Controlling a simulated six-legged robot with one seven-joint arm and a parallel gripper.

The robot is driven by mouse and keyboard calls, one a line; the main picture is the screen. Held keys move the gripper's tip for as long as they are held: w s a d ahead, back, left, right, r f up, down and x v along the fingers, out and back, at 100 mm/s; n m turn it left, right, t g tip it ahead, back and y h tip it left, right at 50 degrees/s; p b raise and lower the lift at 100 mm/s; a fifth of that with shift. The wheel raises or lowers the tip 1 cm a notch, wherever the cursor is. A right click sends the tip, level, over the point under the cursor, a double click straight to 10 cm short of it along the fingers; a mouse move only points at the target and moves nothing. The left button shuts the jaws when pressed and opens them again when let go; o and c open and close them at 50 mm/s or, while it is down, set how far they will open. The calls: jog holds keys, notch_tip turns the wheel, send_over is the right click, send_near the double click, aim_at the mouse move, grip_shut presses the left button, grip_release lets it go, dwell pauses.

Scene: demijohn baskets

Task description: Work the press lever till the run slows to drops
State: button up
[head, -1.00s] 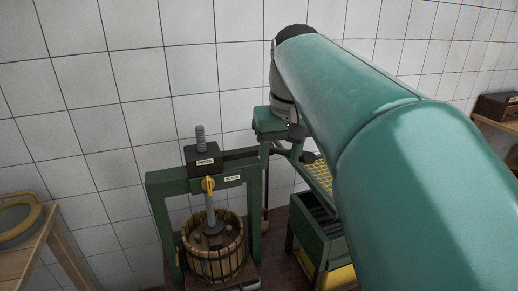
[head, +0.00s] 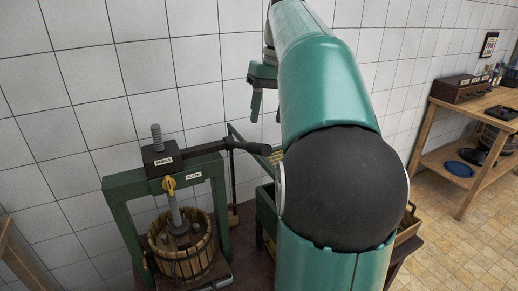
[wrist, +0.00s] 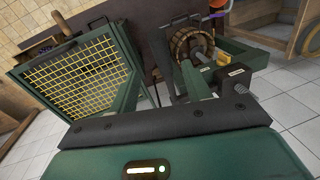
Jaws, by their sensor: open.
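The screw press (head: 118,205) has a green frame, an upright threaded screw (head: 157,137) and a slatted wooden basket (head: 182,252). Its dark press lever (head: 222,145) runs right from the black screw head (head: 160,158) and ends in a thicker grip. My gripper (head: 267,114) is open and empty above and slightly right of the lever's end, with its fingers pointing down. In the wrist view its open fingers (wrist: 162,85) show against the basket (wrist: 190,42) and the press frame (wrist: 245,58). The spout and any run of liquid cannot be made out.
A green bin with a yellow grid (wrist: 82,70) stands right of the press. A wooden table (head: 470,118) with a blue plate (head: 461,168) stands at the far right. Tiled floor (head: 465,250) is free at right. My arm hides much of the middle.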

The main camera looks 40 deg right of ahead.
aim_at(261, 150)
jog(key=f, duration=0.3)
jog(key=a+f, duration=0.1)
jog(key=f, duration=0.6)
jog(key=shift+w+a, duration=0.4)
jog(key=shift+c, duration=0.4)
grip_shut()
